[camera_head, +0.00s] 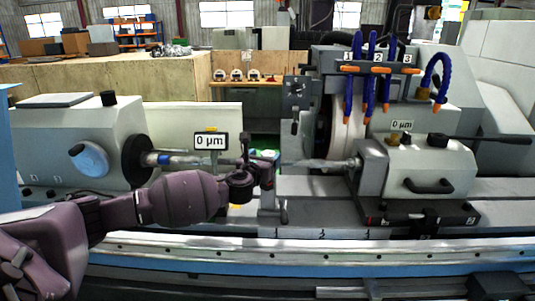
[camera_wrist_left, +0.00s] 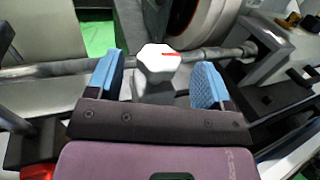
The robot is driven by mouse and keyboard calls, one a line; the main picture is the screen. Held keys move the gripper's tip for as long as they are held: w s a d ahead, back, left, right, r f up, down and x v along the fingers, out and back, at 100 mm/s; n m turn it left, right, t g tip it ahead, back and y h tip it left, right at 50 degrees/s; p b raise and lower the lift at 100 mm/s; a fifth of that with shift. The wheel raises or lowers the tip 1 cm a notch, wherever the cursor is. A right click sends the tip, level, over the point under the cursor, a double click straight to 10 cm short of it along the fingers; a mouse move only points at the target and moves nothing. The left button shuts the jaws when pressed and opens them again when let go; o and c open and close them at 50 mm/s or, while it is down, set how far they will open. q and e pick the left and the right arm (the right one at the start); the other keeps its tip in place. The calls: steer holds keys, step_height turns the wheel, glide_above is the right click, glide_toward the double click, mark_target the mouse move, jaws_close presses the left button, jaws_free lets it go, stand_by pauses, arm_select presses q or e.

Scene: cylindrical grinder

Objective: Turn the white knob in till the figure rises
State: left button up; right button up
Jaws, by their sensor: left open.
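The white knob (camera_wrist_left: 158,58) is faceted and has a red mark on its face. In the left wrist view it sits on a grey block in front of a long horizontal shaft. My left gripper (camera_wrist_left: 157,80) is open, with one blue-padded finger on each side of the knob and a gap on both sides. In the head view my left gripper (camera_head: 264,166) is at the middle of the machine, and I cannot make out the knob there. A display (camera_head: 209,141) left of the gripper reads 0 µm. My right gripper is not in view.
The shaft (camera_head: 320,164) runs between the left headstock (camera_head: 75,145) and the right tailstock (camera_head: 430,165). The grinding wheel (camera_head: 345,130) and blue coolant hoses (camera_head: 370,80) stand behind it. The machine's front rail (camera_head: 320,246) runs below my arm.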

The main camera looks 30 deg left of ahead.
arm_select(q)
steer(key=shift+x, duration=1.3)
steer(key=shift+c, duration=0.5)
steer(key=c, duration=0.8)
steer(key=shift+c, duration=0.2)
